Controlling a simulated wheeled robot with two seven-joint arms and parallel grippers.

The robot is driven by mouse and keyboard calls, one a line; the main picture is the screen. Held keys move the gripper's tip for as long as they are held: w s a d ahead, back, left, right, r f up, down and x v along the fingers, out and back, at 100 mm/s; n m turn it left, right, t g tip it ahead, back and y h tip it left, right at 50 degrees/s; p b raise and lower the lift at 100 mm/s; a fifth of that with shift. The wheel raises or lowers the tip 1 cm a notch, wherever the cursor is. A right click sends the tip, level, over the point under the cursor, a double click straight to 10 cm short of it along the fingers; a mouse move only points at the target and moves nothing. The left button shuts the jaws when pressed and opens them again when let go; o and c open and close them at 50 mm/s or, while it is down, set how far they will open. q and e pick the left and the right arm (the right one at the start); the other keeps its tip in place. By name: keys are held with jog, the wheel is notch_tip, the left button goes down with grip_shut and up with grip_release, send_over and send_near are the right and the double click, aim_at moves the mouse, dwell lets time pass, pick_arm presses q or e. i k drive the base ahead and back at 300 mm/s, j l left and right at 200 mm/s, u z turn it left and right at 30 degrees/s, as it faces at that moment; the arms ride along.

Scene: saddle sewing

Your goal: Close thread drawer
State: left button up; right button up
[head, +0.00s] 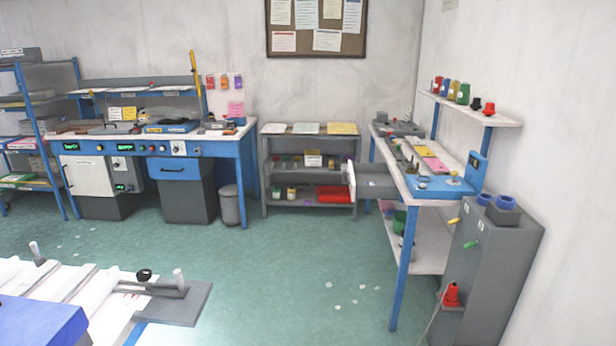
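A grey drawer (376,187) with a pale front panel (351,181) sticks out to the left from under the top of the right-hand bench (397,165). It is pulled well open, and its inside looks empty from here. Thread spools (454,90) in several colours stand on a small shelf above this bench. I cannot read a label on the drawer. Neither of my grippers is in view.
A low grey shelf unit (309,128) stands behind the open drawer. A grey cabinet (490,262) stands at the right front. A pale worktop with a dark plate (180,303) fills the lower left. The green floor (290,250) between is mostly clear, with small scraps.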

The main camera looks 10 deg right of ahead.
aim_at(359, 175)
jog(key=i+z, duration=0.2)
jog(key=i, duration=0.25)
jog(key=i+z, duration=0.15)
jog(key=i, duration=0.35)
jog(key=i+z, duration=0.2)
jog(key=i, duration=0.25)
jog(key=i+j+z, duration=0.2)
jog(key=i, duration=0.25)
jog(key=i+j+z, duration=0.2)
jog(key=i, duration=0.25)
jog(key=i+j, duration=0.1)
jog(key=i, duration=0.3)
jog(key=i+j+z, duration=0.1)
jog(key=i, duration=0.3)
jog(key=i+l+z, duration=0.2)
jog(key=i+z, duration=0.25)
jog(key=i, duration=0.1)
